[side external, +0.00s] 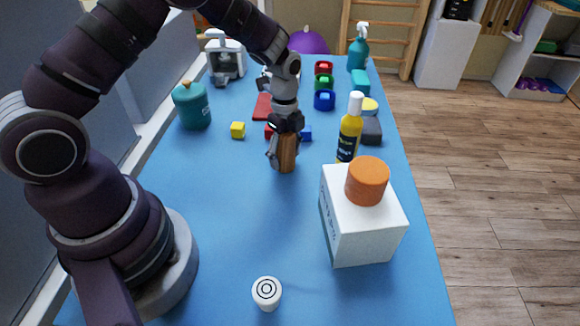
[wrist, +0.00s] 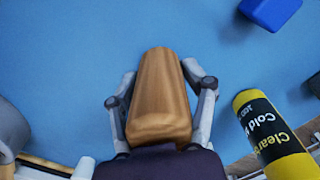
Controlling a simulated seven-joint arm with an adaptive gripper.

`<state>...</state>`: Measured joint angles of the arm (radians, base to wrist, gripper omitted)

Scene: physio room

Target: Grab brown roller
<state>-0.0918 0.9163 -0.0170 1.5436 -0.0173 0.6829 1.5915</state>
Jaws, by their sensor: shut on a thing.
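The brown roller (side external: 286,155) stands upright between the fingers of my gripper (side external: 283,150) in the middle of the blue table. In the wrist view the brown roller (wrist: 158,95) fills the space between the two fingers of my gripper (wrist: 161,92), one on each side. My gripper is shut on the roller. Its lower end looks at or close to the table top; I cannot tell whether it touches.
A yellow bottle (side external: 350,130) stands just right of my gripper. A white box (side external: 362,230) with an orange cylinder (side external: 367,180) is nearer right. A yellow cube (side external: 238,130) and teal pot (side external: 192,106) are left.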

